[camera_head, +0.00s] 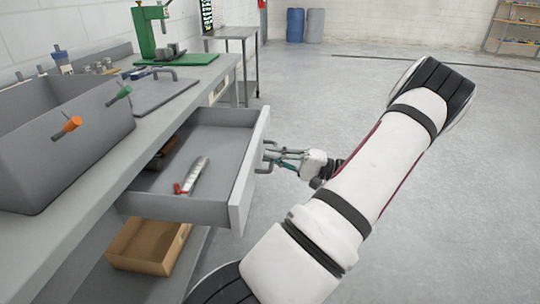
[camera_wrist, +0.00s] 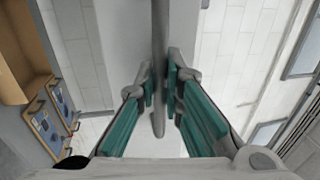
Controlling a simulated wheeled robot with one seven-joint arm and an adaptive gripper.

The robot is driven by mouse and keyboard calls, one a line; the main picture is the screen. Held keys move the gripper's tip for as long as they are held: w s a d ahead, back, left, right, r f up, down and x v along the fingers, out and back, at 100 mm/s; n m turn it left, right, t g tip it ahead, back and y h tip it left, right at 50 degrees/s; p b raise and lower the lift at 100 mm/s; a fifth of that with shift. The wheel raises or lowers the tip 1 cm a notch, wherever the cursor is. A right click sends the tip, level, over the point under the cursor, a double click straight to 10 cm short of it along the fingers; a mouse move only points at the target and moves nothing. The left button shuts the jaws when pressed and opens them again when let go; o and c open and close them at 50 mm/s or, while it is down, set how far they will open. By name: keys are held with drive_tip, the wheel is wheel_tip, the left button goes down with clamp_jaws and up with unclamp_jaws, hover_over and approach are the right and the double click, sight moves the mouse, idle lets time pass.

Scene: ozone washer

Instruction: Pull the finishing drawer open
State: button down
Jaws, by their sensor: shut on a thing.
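The finishing drawer (camera_head: 240,190) is a grey drawer under the workbench top, standing well out from the bench. Inside it lie a red-and-silver tool (camera_head: 194,175) and a dark item towards the back. Its dark bar handle (camera_head: 267,158) is on the front face. My gripper (camera_head: 275,158) is at this handle, coming from the right. In the wrist view, the handle (camera_wrist: 159,60) runs between the two green-padded fingers (camera_wrist: 160,88), which are closed in around it.
A grey bin (camera_head: 60,140) with orange and green knobs stands on the workbench (camera_head: 150,125). A green press (camera_head: 150,30) is at the back. A brown box (camera_head: 140,245) sits below the drawer. The floor (camera_head: 450,200) to the right is clear.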

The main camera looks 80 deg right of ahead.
drive_tip(key=shift+f, duration=0.1)
drive_tip(key=c, duration=1.7)
unclamp_jaws()
drive_tip(key=v, duration=1.2)
